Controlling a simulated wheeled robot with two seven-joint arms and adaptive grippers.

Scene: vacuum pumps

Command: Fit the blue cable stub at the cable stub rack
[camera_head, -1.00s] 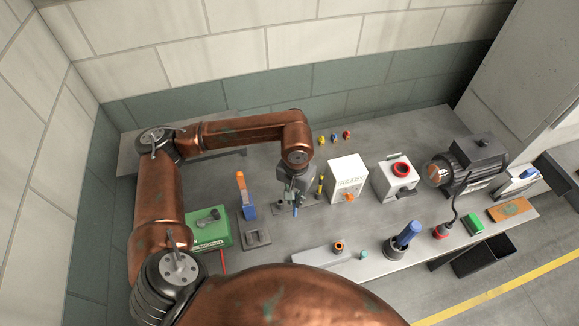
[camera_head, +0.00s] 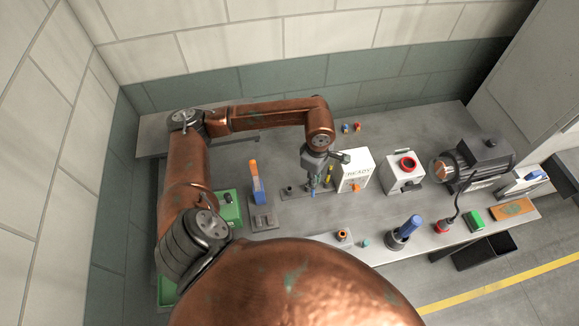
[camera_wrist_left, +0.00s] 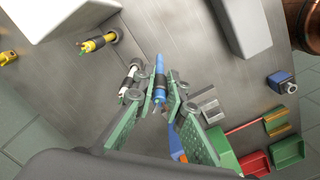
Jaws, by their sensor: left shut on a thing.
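The fingers hide part of the rack, and I cannot tell whether the blue stub is seated. My right gripper is not in view.
A pump (camera_head: 474,164) is at the far right.

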